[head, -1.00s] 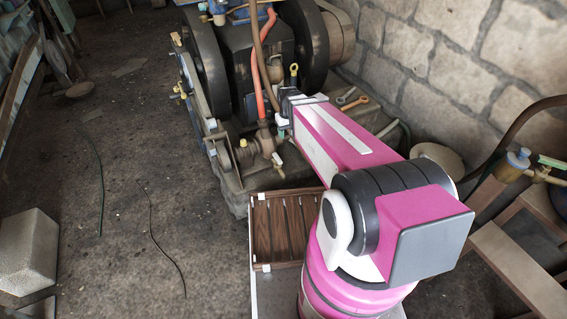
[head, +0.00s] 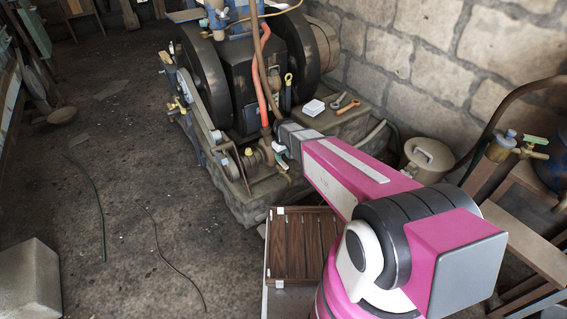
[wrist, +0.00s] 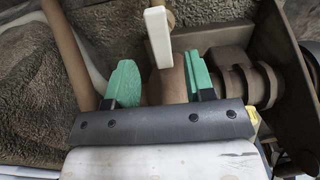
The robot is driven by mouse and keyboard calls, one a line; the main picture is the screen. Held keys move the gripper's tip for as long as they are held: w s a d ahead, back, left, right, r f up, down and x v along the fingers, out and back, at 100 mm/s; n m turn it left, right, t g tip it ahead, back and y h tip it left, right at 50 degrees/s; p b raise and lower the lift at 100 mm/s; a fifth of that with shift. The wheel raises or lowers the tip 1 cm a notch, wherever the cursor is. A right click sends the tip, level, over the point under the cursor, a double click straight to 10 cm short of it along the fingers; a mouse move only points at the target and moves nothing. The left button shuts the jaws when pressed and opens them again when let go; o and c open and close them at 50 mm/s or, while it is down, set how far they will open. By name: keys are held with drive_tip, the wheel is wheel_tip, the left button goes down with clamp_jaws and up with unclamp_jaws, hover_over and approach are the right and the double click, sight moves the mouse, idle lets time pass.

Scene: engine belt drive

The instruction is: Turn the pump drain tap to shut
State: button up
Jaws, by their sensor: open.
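The drain tap's white lever (wrist: 158,38) stands near upright in the wrist view, with a brass piece (wrist: 169,17) behind its top. My gripper (wrist: 160,82) is open, its green fingertips apart. The lever's lower end shows in the gap between them, touching neither finger; I cannot tell how deep it sits. A brown pipe (wrist: 172,88) shows behind the gap. In the head view my gripper (head: 281,151) is at the front of the pump, small and partly hidden by my wrist. A small white piece, likely the lever (head: 282,164), shows just below it.
The engine with its black flywheels (head: 204,80) stands behind on a stone plinth (head: 245,204). An orange hose (head: 264,70) rises close to my wrist. A slatted wooden crate (head: 300,245) stands in front.

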sight(283, 163)
drive_tip(key=shift+f, duration=2.15)
clamp_jaws()
